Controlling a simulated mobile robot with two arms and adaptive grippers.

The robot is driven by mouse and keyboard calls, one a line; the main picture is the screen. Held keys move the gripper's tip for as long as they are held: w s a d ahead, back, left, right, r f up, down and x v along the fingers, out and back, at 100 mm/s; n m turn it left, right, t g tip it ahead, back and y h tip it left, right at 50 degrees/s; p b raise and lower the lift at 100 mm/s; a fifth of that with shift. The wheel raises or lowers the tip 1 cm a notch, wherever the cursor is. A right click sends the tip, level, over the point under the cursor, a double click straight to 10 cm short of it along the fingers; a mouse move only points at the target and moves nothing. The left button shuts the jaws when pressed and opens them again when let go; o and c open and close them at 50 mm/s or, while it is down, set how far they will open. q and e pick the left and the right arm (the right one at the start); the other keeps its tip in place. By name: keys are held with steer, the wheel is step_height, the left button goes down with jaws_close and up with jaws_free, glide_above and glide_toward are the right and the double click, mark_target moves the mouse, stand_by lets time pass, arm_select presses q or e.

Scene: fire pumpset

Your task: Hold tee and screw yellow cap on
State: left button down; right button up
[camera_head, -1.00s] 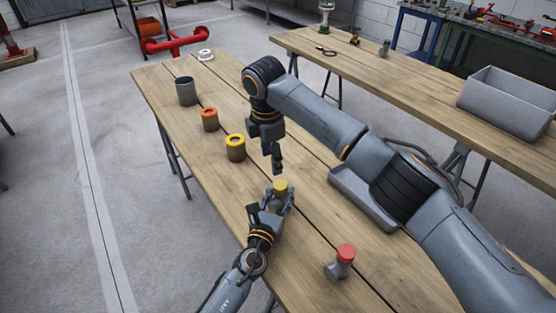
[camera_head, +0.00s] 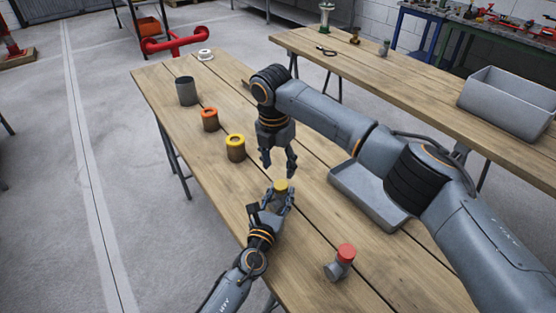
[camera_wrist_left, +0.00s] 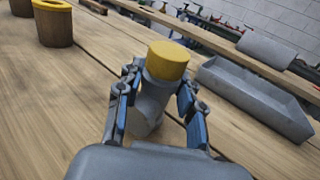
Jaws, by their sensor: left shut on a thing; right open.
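A grey tee (camera_wrist_left: 150,100) with a yellow cap (camera_wrist_left: 167,60) on its upper end stands on the near table. My left gripper (camera_head: 272,205) is shut on the tee, with its fingers on either side of the body in the left wrist view (camera_wrist_left: 155,108). The yellow cap also shows in the head view (camera_head: 281,186). My right gripper (camera_head: 278,170) is open and empty, pointing down just above the yellow cap. How far the cap is threaded on cannot be told.
A yellow-rimmed pot (camera_head: 236,150), an orange-rimmed pot (camera_head: 209,121), a dark grey cup (camera_head: 187,92) and a white ring (camera_head: 205,55) line the left side. A red-capped tee (camera_head: 341,262) stands near the front. A grey tray (camera_head: 362,203) lies to the right, under my right arm.

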mark_target(280, 184)
steer(key=f, duration=0.7)
steer(key=shift+w+d, duration=0.2)
